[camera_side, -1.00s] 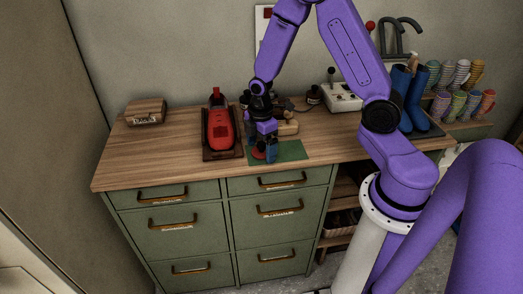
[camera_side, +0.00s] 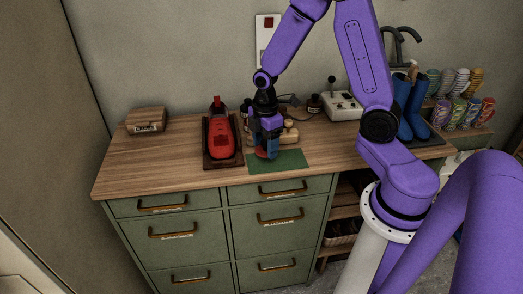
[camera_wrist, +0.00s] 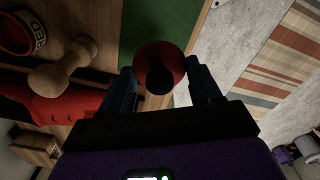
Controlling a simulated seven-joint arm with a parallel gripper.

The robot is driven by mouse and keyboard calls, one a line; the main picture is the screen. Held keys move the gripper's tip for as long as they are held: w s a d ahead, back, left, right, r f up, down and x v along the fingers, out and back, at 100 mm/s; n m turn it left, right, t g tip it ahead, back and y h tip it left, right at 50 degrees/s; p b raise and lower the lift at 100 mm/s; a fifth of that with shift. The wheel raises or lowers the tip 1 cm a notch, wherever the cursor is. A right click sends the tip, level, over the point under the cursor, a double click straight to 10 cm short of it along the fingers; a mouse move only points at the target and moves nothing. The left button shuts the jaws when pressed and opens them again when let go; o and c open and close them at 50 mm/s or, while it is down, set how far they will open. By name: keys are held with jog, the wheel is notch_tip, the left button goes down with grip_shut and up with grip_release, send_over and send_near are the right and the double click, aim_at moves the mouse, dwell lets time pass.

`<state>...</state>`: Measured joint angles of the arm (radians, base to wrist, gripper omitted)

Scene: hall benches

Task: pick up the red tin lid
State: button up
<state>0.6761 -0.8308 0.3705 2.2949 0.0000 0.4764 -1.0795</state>
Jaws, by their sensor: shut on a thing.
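The red tin lid (camera_wrist: 172,52) is a round red disc with a dark round part at its middle. In the wrist view it sits between the two fingers of my gripper (camera_wrist: 162,86). My gripper is shut on the lid. I cannot tell whether the lid still touches the bench top, and the fingers hide much of it in the side view.
A red object (camera_side: 219,136) on a dark wooden base stands close left of my gripper. A wooden box (camera_side: 146,121) is at the far left. A white joystick box (camera_side: 343,106) and blue boots (camera_side: 414,108) stand right. The front left bench is clear.

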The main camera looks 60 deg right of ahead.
jog(key=s+a+r, duration=0.1)
jog(key=s+r, duration=0.7)
jog(key=s, duration=0.4)
jog(key=w+d+m, duration=0.1)
jog(key=w+d, duration=0.1)
jog(key=w, duration=0.5)
jog(key=w+d+m, duration=0.2)
jog(key=w+d, duration=0.1)
jog(key=w, duration=0.4)
jog(key=w+d+m, duration=0.1)
jog(key=w+d, duration=0.1)
jog(key=w, duration=0.5)
jog(key=shift+w+d+f+m, duration=0.15)
jog(key=shift+w+d+m, duration=0.15)
jog(key=w+d+f+m, duration=0.1)
jog(key=w+d+f, duration=0.2)
jog(key=w+d, duration=0.25)
jog(key=shift+s+d+f, duration=0.15)
jog(key=shift+f, duration=1.25)
jog(key=shift+s+d+f, duration=0.1)
jog(key=shift+d+f, duration=0.05)
jog(key=shift+f, duration=1.25)
jog(key=shift+f, duration=0.2)
